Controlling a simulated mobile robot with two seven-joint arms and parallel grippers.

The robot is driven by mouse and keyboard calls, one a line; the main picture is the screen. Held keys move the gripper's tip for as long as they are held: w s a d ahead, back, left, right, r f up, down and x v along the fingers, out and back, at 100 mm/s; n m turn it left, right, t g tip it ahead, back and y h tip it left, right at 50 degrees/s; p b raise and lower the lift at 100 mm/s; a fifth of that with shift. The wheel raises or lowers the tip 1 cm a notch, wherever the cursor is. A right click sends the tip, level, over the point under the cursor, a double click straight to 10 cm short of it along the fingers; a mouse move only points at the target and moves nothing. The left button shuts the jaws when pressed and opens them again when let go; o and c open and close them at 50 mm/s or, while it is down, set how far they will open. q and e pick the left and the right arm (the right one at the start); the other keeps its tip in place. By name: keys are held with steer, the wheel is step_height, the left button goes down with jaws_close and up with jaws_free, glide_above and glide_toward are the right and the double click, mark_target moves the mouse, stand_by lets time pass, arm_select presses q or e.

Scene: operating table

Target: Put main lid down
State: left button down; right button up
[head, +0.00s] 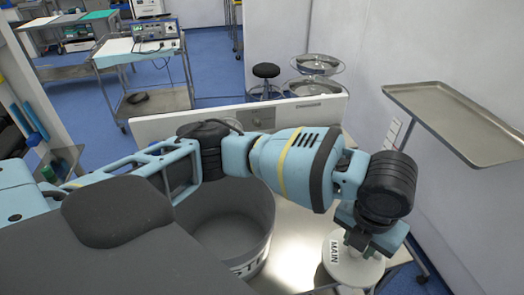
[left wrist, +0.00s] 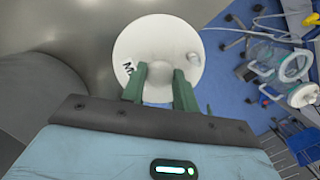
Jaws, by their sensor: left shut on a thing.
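The main lid (head: 352,268) is a white disc marked "MAIN" at the lower right of the head view. My left gripper (head: 372,240) is above it and shut on its knob. In the left wrist view the lid (left wrist: 150,42) shows beyond the green fingers of my left gripper (left wrist: 160,85), which close on the round knob. The lid is by the right edge of the metal table; I cannot tell whether it touches the surface. A large grey open container (head: 225,225) stands left of the lid, partly hidden by my left arm. My right gripper is not in view.
The metal table top (head: 295,245) is bare between the container and the lid. A steel tray stand (head: 455,120) is at the right by the wall. A cart with a device (head: 150,50) and a black stool (head: 266,72) stand behind.

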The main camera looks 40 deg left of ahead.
arm_select(q)
steer(key=w+a+f, duration=0.1)
steer(key=w+a, duration=0.8)
steer(key=w, duration=0.2)
steer(key=shift+w+a+f, duration=0.15)
steer(key=shift+w+a, duration=0.1)
steer(key=f, duration=0.2)
steer(key=w+f, duration=0.1)
steer(key=shift+a+f, duration=0.1)
steer(key=shift+a, duration=0.3)
steer(key=shift+s+f, duration=0.1)
steer(key=shift+f, duration=0.1)
steer(key=shift+f, duration=0.1)
steer(key=c, duration=1.1)
jaws_free()
steer(key=shift+f, duration=0.1)
steer(key=r, duration=0.4)
steer(key=s+r, duration=0.1)
steer(key=r, duration=0.7)
steer(key=shift+s+r, duration=0.15)
steer(key=shift+s, duration=0.1)
